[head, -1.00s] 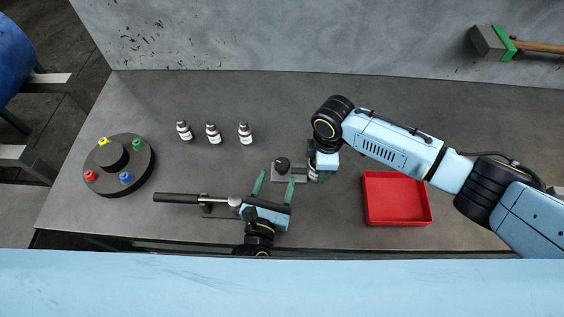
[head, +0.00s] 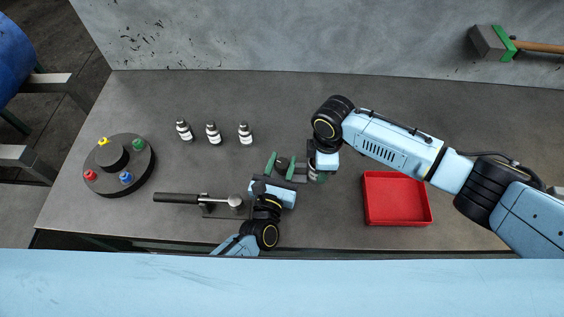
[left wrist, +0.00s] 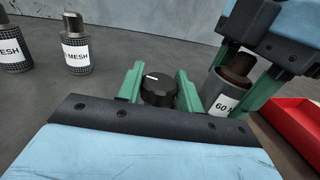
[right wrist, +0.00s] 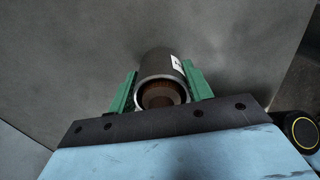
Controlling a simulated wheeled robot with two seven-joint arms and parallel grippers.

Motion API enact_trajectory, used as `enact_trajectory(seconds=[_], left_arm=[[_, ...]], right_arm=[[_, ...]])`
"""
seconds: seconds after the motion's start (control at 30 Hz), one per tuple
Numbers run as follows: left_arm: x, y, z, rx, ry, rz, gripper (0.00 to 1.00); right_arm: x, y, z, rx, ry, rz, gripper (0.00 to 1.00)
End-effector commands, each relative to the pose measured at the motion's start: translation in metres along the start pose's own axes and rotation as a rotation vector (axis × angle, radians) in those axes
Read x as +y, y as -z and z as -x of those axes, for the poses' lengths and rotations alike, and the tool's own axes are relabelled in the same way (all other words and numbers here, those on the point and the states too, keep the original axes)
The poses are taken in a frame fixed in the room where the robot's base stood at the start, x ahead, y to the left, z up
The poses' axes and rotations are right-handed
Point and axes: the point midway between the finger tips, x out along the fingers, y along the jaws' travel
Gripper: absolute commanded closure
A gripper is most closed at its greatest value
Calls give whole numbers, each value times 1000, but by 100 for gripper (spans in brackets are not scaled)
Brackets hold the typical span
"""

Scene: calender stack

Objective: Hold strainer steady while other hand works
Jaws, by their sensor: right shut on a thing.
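The strainer, a grey cylinder with a white "60 M" label, shows in the left wrist view (left wrist: 222,92), upright beside a black knob. My right gripper (right wrist: 158,92) is shut around the strainer; in the head view this right gripper (head: 318,173) hides most of it. The black knob (left wrist: 159,91) has a white mark on top. My left gripper (left wrist: 160,84) has one green finger on each side of the knob and looks open; I cannot tell if a finger touches it. In the head view, the left gripper (head: 282,164) is close beside the right one.
Three labelled mesh cylinders (head: 213,133) stand behind to the left. A black-handled lever (head: 190,198) lies left of my left gripper. A round black stand with coloured knobs (head: 119,165) is at far left. A red tray (head: 397,220) is at right, a mallet (head: 490,43) at top right.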

Motion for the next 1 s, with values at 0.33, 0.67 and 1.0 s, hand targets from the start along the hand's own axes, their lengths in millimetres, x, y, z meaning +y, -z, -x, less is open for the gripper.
enact_trajectory(seconds=[0.33,0.67,1.0], left_arm=[[-2,0,0,-1,-116,7,87],[0,0,-1,1,-390,2,87],[0,0,0,1,-419,0,87]], right_arm=[[0,0,1,1,-1,0,86],[0,0,1,1,0,0,86],[0,0,1,1,-1,1,86]])
